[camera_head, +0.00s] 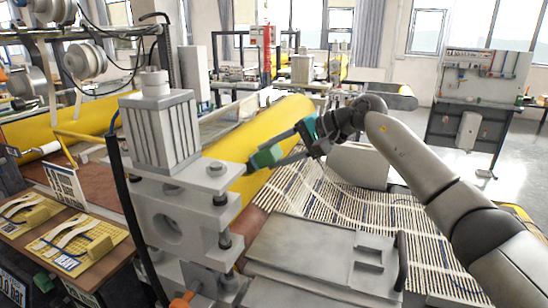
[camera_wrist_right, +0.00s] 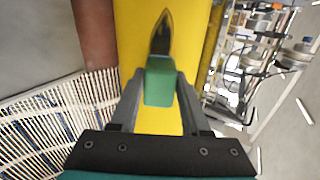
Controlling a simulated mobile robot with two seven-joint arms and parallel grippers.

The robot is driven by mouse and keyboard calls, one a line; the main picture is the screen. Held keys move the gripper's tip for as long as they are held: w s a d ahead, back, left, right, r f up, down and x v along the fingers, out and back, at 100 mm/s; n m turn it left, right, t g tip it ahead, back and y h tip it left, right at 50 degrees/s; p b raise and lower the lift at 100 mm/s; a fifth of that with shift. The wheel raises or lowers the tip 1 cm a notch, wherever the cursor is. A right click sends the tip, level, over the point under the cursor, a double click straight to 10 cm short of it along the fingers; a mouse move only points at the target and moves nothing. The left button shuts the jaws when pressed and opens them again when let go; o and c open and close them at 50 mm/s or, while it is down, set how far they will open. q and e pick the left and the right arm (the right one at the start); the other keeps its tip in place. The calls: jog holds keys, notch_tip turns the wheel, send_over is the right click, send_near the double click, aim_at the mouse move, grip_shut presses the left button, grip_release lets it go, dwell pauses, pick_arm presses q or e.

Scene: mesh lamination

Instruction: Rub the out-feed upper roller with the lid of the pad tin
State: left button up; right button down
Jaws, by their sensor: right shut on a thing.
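My right gripper (camera_head: 268,157) reaches in from the right and is shut on a green block (camera_wrist_right: 159,84). A dark pointed shape (camera_wrist_right: 161,35) shows just beyond the block in the right wrist view; I cannot tell whether it belongs to the block or lies on the roller. The block does not clearly look like a tin lid. The large yellow roller (camera_head: 283,122) lies behind the grey roller stand; it also fills the middle of the wrist view (camera_wrist_right: 133,35). The block is over or against it; contact is unclear. I cannot make out the pad tin. My left gripper is out of view.
The grey stand with a finned block (camera_head: 160,130) rises left of the gripper. Striped mesh (camera_head: 320,200) spreads below my right arm. A grey cover with a dark handle (camera_head: 325,255) is in front. A side table (camera_head: 70,225) carries yellow pads at the left.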

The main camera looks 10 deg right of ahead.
jog(key=s+a+b, duration=0.3)
jog(key=s+a, duration=0.1)
jog(key=s, duration=0.2)
jog(key=shift+s+a, duration=0.35)
jog(key=shift+s, duration=0.05)
dwell(0.3)
jog(key=v, duration=0.6)
dwell(0.4)
jog(key=shift+d, duration=0.1)
jog(key=v, duration=0.2)
jog(key=shift+s+d+r, duration=0.2)
jog(key=shift+d+r, duration=0.05)
jog(key=shift+r, duration=0.05)
dwell(0.6)
jog(key=b+x, duration=0.1)
jog(key=x, duration=0.6)
